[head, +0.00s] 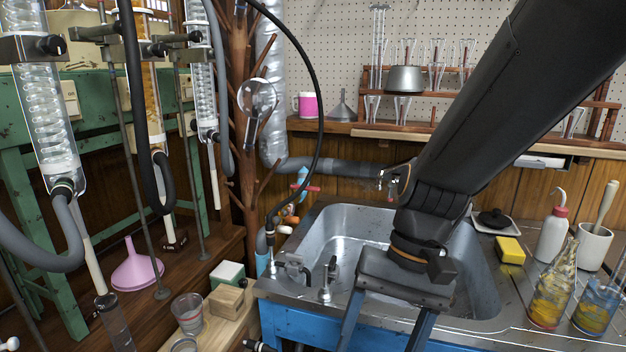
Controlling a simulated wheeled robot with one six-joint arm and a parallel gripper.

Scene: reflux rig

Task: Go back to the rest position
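My black arm comes down from the upper right across the sink. My gripper (385,328) hangs at its end, over the front rim of the sink. Its two fingers stand well apart and run down to the bottom edge of the picture, where the tips are cut off. Nothing shows between the visible parts of the fingers. The metal sink (345,222) lies behind and below the gripper, and part of its basin is hidden by my arm.
Glass condensers (45,115) on stands, a pink funnel (137,268) and a glass beaker (188,312) are at left. A yellow sponge (510,250), wash bottle (552,235), mortar (594,245) and flasks (550,300) crowd the right. A shelf rack (420,132) stands behind.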

